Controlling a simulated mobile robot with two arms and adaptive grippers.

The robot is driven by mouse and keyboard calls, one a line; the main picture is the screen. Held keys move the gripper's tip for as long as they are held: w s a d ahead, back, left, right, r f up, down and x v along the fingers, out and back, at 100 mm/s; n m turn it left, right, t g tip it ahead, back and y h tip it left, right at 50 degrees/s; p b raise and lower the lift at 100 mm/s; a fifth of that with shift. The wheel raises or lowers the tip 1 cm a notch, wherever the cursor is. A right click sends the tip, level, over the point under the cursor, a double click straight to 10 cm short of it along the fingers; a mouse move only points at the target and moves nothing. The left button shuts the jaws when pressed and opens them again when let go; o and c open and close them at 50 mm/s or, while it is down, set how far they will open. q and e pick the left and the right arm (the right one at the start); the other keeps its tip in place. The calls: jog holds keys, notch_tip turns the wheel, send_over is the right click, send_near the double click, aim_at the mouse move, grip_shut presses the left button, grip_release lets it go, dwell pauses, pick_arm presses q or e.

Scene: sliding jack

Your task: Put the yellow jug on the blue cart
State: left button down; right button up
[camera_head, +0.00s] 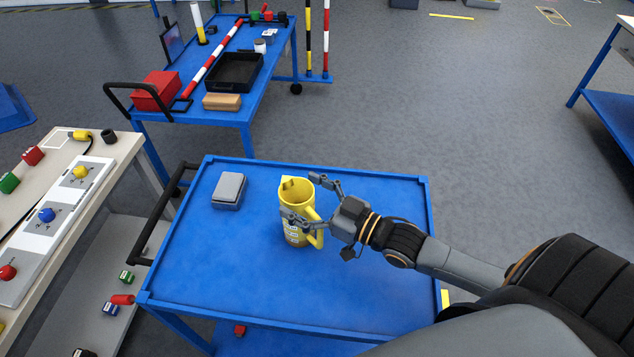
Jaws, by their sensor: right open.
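The yellow jug (296,195) stands upright on the top of the blue cart (245,277), near the middle. Its handle points toward the lower right, and marks show on its lower side. My right gripper (303,196) is open, with one finger behind the jug and the other across its front near the handle. I cannot tell whether the fingers touch the jug. My left gripper is not in view.
A grey box (229,190) lies on the cart left of the jug. A workbench with buttons (115,158) stands at the left. Another blue cart (224,117) with a black tray (234,71) stands behind. The cart's front is clear.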

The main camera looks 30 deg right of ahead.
jog(key=v, duration=1.2)
jog(key=shift+b, duration=0.4)
dwell(1.1)
